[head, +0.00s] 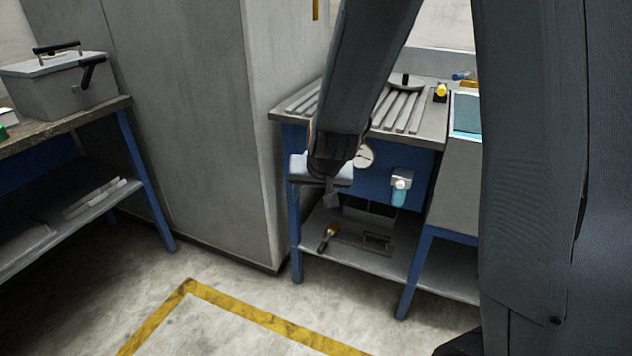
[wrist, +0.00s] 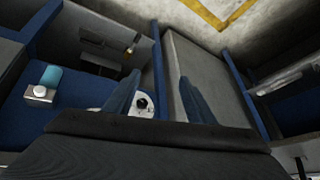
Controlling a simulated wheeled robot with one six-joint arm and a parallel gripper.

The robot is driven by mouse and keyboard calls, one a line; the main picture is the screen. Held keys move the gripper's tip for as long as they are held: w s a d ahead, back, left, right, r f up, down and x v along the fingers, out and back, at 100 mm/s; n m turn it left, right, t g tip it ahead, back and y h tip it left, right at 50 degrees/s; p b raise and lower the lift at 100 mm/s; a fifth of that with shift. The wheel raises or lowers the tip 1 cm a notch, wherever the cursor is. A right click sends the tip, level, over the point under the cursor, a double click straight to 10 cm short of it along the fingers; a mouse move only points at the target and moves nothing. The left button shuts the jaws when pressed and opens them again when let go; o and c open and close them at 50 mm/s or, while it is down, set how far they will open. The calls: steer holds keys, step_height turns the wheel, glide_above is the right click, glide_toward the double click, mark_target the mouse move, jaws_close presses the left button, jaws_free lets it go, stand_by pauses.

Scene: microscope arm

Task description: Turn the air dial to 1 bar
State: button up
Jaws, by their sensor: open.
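The air dial (head: 364,156) is a round cream face with a dark mark, on the blue front panel of the bench in the head view. My gripper hides its left part. In the wrist view the dial (wrist: 148,110) is a pale disc with a black centre, low between my fingers and partly behind the left one. Its scale and reading are too small to read. My gripper (head: 332,198) hangs just left of the dial in the head view. In the wrist view my gripper (wrist: 160,76) is open, with nothing held between its fingers.
A white fitting with a blue bowl (head: 399,192) is on the panel right of the dial. The bench's lower shelf (head: 345,250) holds a bin and a yellow-handled tool. A tall grey cabinet (head: 190,120) stands to the left. The floor in front is clear.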

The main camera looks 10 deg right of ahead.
steer(key=w+f+m+t+h+b, duration=0.3)
steer(key=w+f+t+h+b, duration=0.15)
steer(key=w, duration=0.55)
steer(key=w+f+m+t+h+b, duration=0.35)
steer(key=w+f+b, duration=0.2)
steer(key=w, duration=0.45)
steer(key=w+d+f+m+h+b, duration=0.1)
steer(key=w+d+h, duration=0.2)
steer(key=w+d, duration=0.3)
steer(key=shift+f, duration=0.4)
steer(key=shift+c, duration=0.4)
steer(key=c, duration=1)
steer(key=shift+o, duration=0.2)
